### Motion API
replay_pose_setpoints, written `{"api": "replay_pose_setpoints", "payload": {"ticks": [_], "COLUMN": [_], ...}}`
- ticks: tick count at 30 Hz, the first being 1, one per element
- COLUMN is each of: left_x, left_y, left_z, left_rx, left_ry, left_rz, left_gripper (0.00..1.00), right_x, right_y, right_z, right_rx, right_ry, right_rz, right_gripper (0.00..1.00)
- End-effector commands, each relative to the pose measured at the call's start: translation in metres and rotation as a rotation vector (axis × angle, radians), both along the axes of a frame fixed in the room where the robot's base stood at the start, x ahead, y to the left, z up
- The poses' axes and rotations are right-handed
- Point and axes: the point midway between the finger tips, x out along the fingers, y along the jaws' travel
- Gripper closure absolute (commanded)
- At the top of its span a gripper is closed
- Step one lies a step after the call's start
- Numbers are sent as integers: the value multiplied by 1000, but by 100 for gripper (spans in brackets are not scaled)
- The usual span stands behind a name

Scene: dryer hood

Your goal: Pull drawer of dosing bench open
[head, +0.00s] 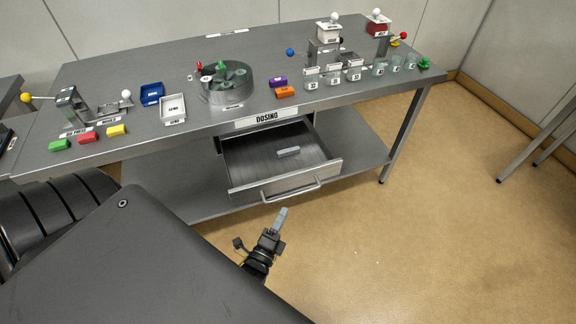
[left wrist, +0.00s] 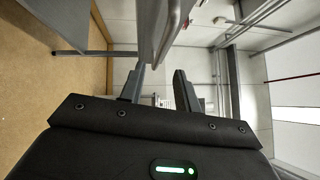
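The dosing bench (head: 170,65) is a grey metal table with a "DOSING" label on its front edge. Its drawer (head: 240,160) stands pulled out below that label, with a small grey block (head: 288,152) inside. The bar handle (head: 292,191) is on the drawer front. My left gripper (head: 280,217) is just in front of and below the handle, apart from it. In the left wrist view the two fingers of this gripper (left wrist: 160,80) are spread with nothing between them, and the handle (left wrist: 172,28) shows past the fingertips. My right gripper is not in view.
On the bench top are a round metal carousel (head: 228,88), a blue tray (head: 152,94), a white tray (head: 173,108), coloured blocks and several glass jars. A lower shelf (head: 350,150) and a bench leg (head: 405,135) stand right of the drawer. The floor in front is clear.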

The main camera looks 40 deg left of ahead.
Motion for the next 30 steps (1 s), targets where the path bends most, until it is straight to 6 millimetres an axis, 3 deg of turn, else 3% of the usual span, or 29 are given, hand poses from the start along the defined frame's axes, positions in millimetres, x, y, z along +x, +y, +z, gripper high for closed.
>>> {"api": "replay_pose_setpoints", "payload": {"ticks": [7, 25, 30], "left_x": [-24, -26, -26], "left_y": [-4, -4, -4], "left_z": [-4, -3, 21], "left_rx": [0, 0, -1], "left_ry": [1, 0, -1], "left_rz": [2, 1, 1], "left_gripper": [68, 68, 68], "right_x": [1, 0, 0], "right_y": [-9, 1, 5], "right_z": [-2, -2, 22], "right_rx": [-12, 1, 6], "right_ry": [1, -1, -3], "right_rz": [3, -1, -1], "right_gripper": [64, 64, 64]}}
